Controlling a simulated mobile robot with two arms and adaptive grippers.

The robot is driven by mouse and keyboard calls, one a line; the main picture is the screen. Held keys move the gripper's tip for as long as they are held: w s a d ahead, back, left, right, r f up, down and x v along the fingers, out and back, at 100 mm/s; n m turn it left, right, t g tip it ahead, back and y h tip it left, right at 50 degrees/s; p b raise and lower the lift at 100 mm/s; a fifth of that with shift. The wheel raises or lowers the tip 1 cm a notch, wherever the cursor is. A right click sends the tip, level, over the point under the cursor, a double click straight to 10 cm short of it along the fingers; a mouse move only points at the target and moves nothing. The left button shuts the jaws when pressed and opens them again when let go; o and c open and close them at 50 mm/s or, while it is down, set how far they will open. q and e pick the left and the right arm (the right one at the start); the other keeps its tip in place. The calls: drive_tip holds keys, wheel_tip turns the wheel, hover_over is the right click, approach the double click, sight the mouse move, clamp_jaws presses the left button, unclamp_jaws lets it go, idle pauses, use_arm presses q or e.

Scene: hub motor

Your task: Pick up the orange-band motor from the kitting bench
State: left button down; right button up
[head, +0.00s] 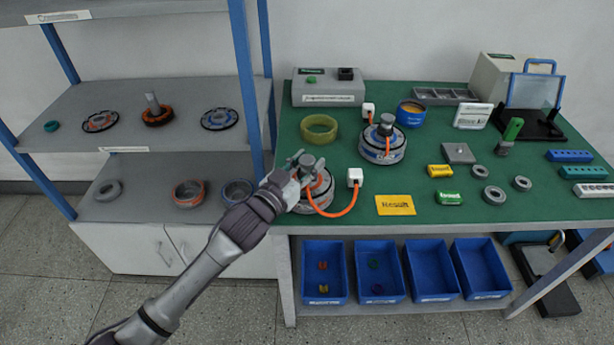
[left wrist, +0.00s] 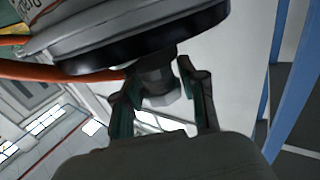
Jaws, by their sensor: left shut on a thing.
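The orange-band motor (head: 318,197) is a round grey disc with an upright shaft, at the front left edge of the green kitting bench (head: 385,232). An orange cable (head: 341,213) runs from it to a white connector (head: 355,177). My left gripper (head: 303,168) comes from the left and is shut on the motor's shaft. In the left wrist view the fingers (left wrist: 160,95) stand on either side of the shaft (left wrist: 158,80), and the motor's disc (left wrist: 150,30) fills the top. I cannot tell whether the motor is clear of the bench. My right gripper is not in view.
A second motor (head: 382,150) with a blue band stands behind to the right. A yellow-green ring (head: 319,128) lies close behind the gripper. A yellow Result card (head: 395,205) lies to the right. A shelf unit (head: 245,85) with motor parts stands left. Blue bins (head: 325,300) sit below.

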use_arm(q)
drive_tip(key=shift+r, duration=0.35)
